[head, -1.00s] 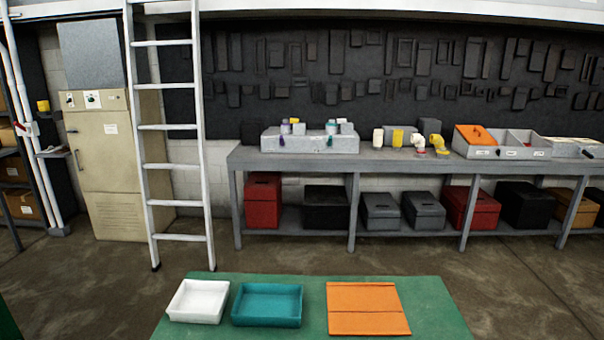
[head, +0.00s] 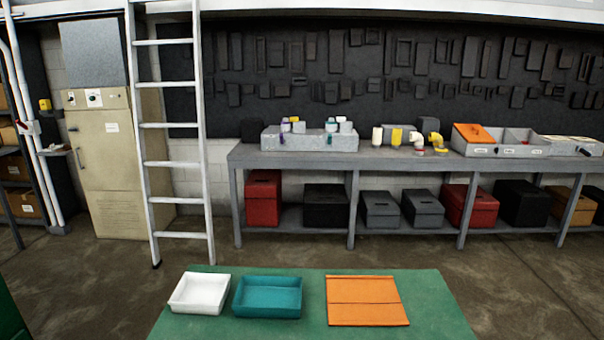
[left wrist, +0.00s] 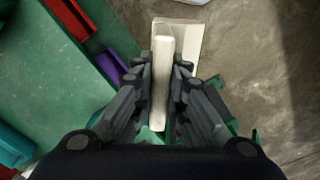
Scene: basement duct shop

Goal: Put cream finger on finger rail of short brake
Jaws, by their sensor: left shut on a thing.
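The cream finger (left wrist: 162,75) shows in the left wrist view as a pale upright bar between the jaws, with a wider pale plate (left wrist: 188,48) behind it; I cannot tell if the plate is part of it. My left gripper (left wrist: 162,85) is shut on the bar, with a dark finger on each side. A red bar (left wrist: 68,18) and a purple piece (left wrist: 110,66) lie along a green surface at the left of that view. I cannot make out the short brake or its finger rail for certain. My right gripper is in neither view.
The head view shows a green table (head: 430,300) with a white tray (head: 199,292), a teal tray (head: 268,297) and an orange panel (head: 366,301). Behind stand a grey workbench (head: 400,158) and a ladder (head: 170,126). Brown floor (left wrist: 240,70) lies beside the green surface in the wrist view.

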